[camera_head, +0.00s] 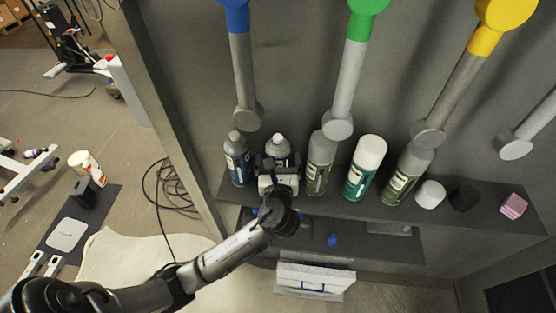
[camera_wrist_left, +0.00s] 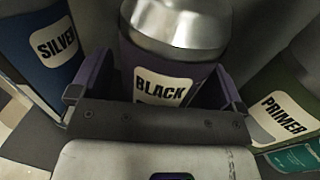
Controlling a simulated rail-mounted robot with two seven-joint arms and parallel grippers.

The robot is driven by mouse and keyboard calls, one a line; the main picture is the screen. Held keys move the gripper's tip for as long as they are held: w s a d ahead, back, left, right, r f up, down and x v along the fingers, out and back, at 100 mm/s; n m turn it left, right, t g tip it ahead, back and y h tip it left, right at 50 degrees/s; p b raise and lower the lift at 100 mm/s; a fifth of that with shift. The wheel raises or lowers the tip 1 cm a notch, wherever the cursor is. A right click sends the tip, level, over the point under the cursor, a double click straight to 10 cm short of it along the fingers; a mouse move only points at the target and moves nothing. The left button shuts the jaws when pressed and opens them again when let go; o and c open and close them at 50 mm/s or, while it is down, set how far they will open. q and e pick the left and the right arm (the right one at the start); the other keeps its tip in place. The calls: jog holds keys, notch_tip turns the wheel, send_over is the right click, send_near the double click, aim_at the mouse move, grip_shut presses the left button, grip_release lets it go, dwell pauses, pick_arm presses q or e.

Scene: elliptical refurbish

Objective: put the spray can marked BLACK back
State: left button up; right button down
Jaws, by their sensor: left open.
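The spray can marked BLACK (camera_wrist_left: 165,88) has a silver domed top and a dark body. In the head view the BLACK can (camera_head: 279,142) is upright in the row on the dark shelf (camera_head: 455,218), between the blue SILVER can (camera_head: 237,162) and the green PRIMER can (camera_head: 319,160). My left gripper (camera_head: 279,163) reaches it from the front. In the wrist view the left gripper (camera_wrist_left: 160,92) has one open finger on each side of the BLACK can. The can's base is hidden by the gripper. My right gripper is not in view.
A teal can with a white cap (camera_head: 364,165) and another green can (camera_head: 408,175) stand farther right. A white cap (camera_head: 430,193), a black cap (camera_head: 465,197) and a pink block (camera_head: 513,205) follow. A lower shelf holds a small blue item (camera_head: 333,240).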

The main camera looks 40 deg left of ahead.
pick_arm(q)
jog(key=shift+d+r, duration=0.1)
jog(key=shift+r, duration=0.05)
jog(key=v, duration=1.2)
jog(key=s+a+f+n+g+h, duration=0.1)
jog(key=s+f+n+g+h, duration=0.6)
jog(key=f+n, duration=0.55)
jog(key=s+d+f+n+g+h, duration=0.1)
jog(key=s+f+n+h, duration=0.1)
jog(key=s+n, duration=0.4)
jog(key=s+d+f+n+g+h, duration=0.1)
jog(key=s+f+n+h, duration=0.2)
jog(key=s+n, duration=0.4)
jog(key=shift+d+f+g, duration=0.4)
jog(key=shift+f, duration=0.45)
jog(key=shift+s+r, duration=0.15)
